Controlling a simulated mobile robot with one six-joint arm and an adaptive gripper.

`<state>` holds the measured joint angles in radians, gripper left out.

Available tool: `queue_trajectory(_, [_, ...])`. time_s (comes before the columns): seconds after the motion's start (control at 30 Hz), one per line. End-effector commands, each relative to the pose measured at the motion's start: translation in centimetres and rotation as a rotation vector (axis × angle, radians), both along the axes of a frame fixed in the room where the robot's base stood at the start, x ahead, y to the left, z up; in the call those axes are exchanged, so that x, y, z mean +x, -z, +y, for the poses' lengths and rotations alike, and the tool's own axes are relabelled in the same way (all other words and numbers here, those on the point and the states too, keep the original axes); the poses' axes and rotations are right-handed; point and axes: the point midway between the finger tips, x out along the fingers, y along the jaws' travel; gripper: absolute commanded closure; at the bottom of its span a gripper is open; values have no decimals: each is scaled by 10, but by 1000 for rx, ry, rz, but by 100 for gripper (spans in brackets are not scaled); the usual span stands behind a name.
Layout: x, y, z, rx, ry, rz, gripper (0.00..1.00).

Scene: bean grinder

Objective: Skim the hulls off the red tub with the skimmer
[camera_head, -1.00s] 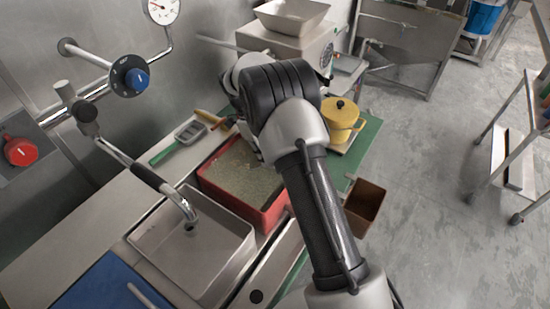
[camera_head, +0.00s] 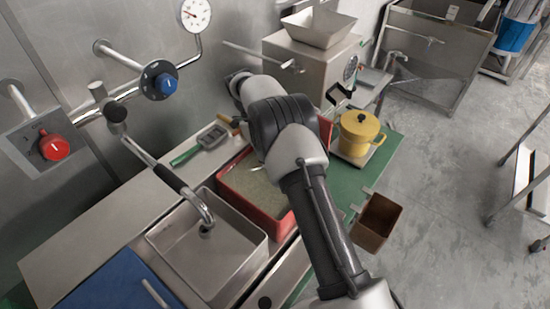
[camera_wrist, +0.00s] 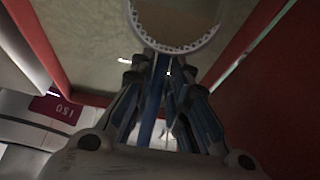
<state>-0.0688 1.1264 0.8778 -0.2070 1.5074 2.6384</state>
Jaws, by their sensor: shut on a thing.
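The red tub (camera_head: 235,190) stands beside the sink, and grey-green material (camera_head: 250,180) fills its visible part. Its red wall (camera_wrist: 38,40) also shows in the wrist view. My gripper (camera_wrist: 165,72) is shut on the skimmer (camera_wrist: 180,48), whose round, toothed rim shows at the top of the wrist view. The skimmer's head is over the pale, cloudy surface between red walls; I cannot tell whether it touches it. Something brownish shows inside the rim.
A metal sink (camera_head: 205,250) with a faucet (camera_head: 200,210) lies left of the tub. A green-handled tool (camera_head: 205,140) lies behind it. A yellow pot (camera_head: 358,130) stands on the right, with a brown bin (camera_head: 376,222) below. A grinder (camera_head: 310,60) stands at the back.

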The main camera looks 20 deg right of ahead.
Motion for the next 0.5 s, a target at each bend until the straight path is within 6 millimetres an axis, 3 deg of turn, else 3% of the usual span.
queue_trajectory(0.5, [-21, -1, 30, 0, -1, 0, 100])
